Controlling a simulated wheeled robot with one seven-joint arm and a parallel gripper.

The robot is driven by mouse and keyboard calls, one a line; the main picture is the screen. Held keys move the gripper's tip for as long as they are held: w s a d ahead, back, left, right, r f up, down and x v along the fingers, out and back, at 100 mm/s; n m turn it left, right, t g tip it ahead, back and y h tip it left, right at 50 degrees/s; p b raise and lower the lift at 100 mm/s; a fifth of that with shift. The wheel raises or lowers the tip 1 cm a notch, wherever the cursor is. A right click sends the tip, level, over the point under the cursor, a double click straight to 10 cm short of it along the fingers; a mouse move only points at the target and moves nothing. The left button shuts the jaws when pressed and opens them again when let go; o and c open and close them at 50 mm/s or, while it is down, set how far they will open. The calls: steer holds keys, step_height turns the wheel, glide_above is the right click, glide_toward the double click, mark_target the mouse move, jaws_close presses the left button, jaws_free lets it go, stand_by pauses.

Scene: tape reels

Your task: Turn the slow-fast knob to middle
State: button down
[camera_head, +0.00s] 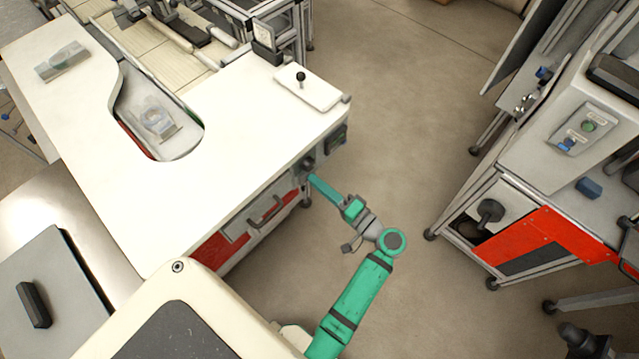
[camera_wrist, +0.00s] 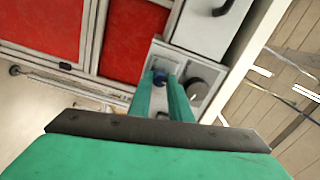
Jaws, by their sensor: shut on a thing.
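A small knob with a blue face (camera_wrist: 160,75) sits on a grey panel (camera_wrist: 172,52) in the wrist view. My gripper (camera_wrist: 163,84) reaches the panel with its two green fingers and is shut on this knob, one finger on each side. A larger dark round knob (camera_wrist: 195,88) is just right of the fingers. No slow-fast lettering is readable, and the knob's pointer cannot be made out. In the head view my gripper (camera_head: 313,181) touches the front right corner of the white-topped machine (camera_head: 240,120); its fingertips and the held knob are hard to see there.
A drawer handle (camera_head: 265,211) and red panels (camera_head: 215,250) lie left of my gripper on the machine's front. A small black-knobbed lever (camera_head: 301,77) stands on top. Open floor (camera_head: 400,130) lies to the right, then another machine with a red panel (camera_head: 540,240).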

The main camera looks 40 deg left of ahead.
steer(key=c, duration=1.6)
jaws_free()
steer(key=shift+c, duration=0.2)
steer(key=shift+s, duration=0.1)
steer(key=d, duration=1.1)
steer(key=shift+s, duration=0.3)
steer(key=shift+s+a, duration=0.15)
steer(key=shift+a, duration=0.1)
steer(key=shift+f, duration=0.1)
